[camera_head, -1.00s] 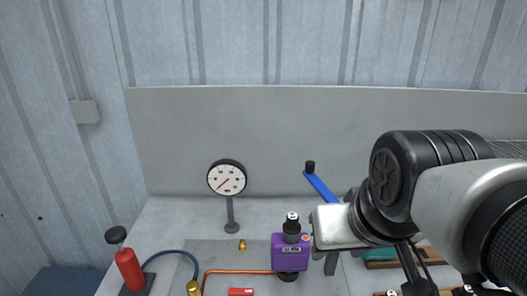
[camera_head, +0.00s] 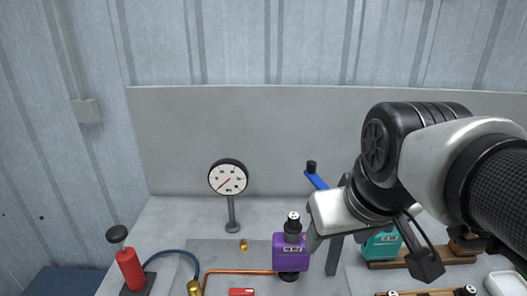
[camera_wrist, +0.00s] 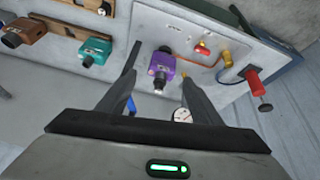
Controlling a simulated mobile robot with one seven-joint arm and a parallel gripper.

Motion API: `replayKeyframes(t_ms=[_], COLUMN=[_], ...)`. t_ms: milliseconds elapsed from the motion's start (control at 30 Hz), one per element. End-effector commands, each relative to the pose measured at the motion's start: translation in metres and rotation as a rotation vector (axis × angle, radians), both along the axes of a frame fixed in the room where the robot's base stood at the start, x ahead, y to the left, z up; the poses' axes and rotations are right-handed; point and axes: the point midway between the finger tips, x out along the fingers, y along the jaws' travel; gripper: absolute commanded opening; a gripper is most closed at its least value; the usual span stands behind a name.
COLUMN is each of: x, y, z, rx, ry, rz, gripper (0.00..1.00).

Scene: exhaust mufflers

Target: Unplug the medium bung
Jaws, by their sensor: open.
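A purple block (camera_head: 291,258) with a label and a dark cylindrical neck with a pale top (camera_head: 293,222) stands on the bench near the middle of the head view. In the wrist view the purple block (camera_wrist: 162,66) shows between my two fingers. My gripper (camera_head: 322,262) is open, its fingers pointing down just right of the block; in the wrist view my gripper (camera_wrist: 160,66) has nothing between its fingers that it touches. A small brass piece (camera_head: 243,245) lies left of the block. I cannot tell which part is the medium bung.
A dial gauge (camera_head: 228,178) and a red hand pump (camera_head: 130,268) stand left, joined with a blue hose (camera_head: 178,253) and copper pipe (camera_head: 238,272). A teal block (camera_head: 383,245) and a brown one (camera_wrist: 24,33) sit on wooden racks at right. A blue lever (camera_head: 316,181) stands behind.

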Motion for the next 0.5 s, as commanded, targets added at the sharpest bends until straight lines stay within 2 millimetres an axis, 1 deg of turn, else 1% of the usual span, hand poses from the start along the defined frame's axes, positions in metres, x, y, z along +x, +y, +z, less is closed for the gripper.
replayKeyframes(t_ms=[33,67,167,267,367,500], x=[0.012,0.018,0.047,0.078,0.109,0.153], y=[0.001,0.001,0.004,0.008,0.012,0.018], z=[-0.001,0.0,0.002,0.0,-0.007,-0.025], rx=[-0.029,-0.05,-0.122,-0.185,-0.236,-0.284], ry=[0.025,0.043,0.102,0.164,0.222,0.294], rz=[0.056,0.097,0.261,0.438,0.623,0.88], gripper=[0.59,0.59,0.59,0.59,0.59,0.59])
